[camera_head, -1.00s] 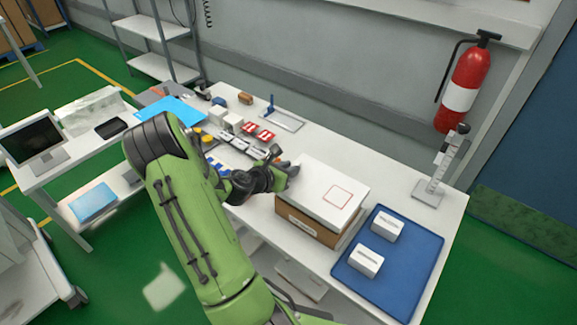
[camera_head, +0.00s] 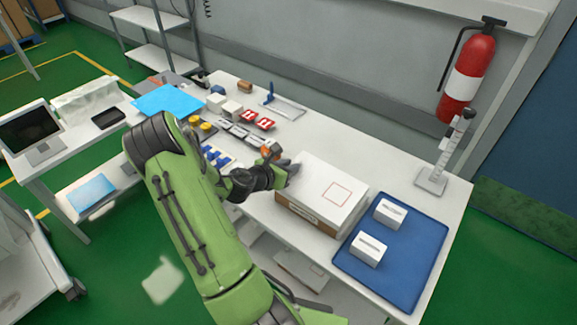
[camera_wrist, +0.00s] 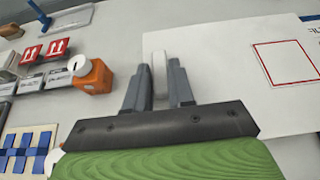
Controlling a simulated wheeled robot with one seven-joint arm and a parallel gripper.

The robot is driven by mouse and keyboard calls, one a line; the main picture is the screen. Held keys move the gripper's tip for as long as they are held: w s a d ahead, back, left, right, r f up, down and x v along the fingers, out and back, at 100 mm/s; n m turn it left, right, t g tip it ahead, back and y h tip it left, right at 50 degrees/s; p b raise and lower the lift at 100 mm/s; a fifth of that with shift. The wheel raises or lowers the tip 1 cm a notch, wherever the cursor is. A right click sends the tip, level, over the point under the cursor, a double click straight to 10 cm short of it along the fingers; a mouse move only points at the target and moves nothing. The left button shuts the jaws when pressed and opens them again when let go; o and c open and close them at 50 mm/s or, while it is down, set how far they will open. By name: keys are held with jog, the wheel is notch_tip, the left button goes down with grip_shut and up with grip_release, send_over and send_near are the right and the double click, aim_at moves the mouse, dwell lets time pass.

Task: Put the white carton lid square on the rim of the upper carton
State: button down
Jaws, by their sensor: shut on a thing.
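The white carton lid (camera_head: 325,180), marked with a red square outline, lies over the brown carton (camera_head: 298,215) on the table. Only a strip of the carton's near side shows below it. My gripper (camera_head: 288,172) is at the lid's left edge. In the wrist view, the fingers of my gripper (camera_wrist: 158,85) are closed on a narrow white upright piece at the edge of the lid (camera_wrist: 230,72). The lid looks roughly level and lined up with the carton. The far rim is hidden, so I cannot tell whether it touches all round.
A blue mat (camera_head: 398,275) with two small white boxes lies right of the carton. A stand with a post (camera_head: 437,175) is at the back right. An orange block (camera_wrist: 95,77), red labelled pieces (camera_head: 262,118) and blue pieces (camera_head: 217,157) lie left of my gripper.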

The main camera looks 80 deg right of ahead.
jog(key=shift+f, duration=0.1)
jog(key=c, duration=0.9)
grip_release()
jog(key=p+v, duration=0.2)
jog(key=v, duration=1.3)
jog(key=shift+w+a, duration=0.1)
jog(key=shift+a, duration=0.25)
